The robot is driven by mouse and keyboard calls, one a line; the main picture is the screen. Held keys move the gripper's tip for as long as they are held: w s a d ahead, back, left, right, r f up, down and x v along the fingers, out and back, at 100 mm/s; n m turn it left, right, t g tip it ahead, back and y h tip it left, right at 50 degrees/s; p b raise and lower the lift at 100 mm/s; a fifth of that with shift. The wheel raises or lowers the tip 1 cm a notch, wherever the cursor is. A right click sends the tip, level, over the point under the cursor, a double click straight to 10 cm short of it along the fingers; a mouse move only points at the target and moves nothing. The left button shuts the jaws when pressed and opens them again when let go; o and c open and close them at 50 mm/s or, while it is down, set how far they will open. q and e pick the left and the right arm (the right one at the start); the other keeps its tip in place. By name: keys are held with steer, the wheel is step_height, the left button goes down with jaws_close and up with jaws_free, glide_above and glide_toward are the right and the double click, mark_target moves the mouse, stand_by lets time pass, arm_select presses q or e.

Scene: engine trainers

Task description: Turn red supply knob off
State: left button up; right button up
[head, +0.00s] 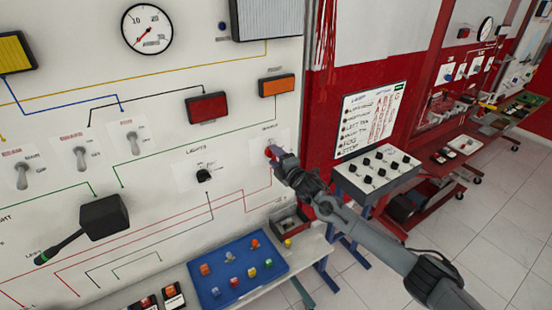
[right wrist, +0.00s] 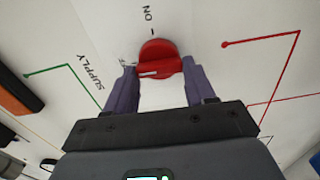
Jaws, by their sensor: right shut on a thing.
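The red supply knob (right wrist: 158,52) is on the white wall panel, with the word SUPPLY to its left and ON with a tick mark above it in the right wrist view. Its raised grip bar lies roughly across that picture, with a pale line along it. In the head view only a bit of the red knob (head: 269,152) shows beside the fingers. My right gripper (right wrist: 158,78) has its purple fingers on both sides of the knob and is shut on it. In the head view the right gripper (head: 277,157) reaches the panel from the right. My left gripper is not in view.
A black lights knob (head: 203,175) is left of the supply knob. A black lever box (head: 105,213) juts out at lower left. Below, a blue tray (head: 210,292) with small coloured parts lies on a bench. A switch box (head: 376,168) stands to the right.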

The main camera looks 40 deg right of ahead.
steer(key=shift+n, duration=0.3)
steer(key=o, duration=1)
steer(key=shift+o, duration=0.2)
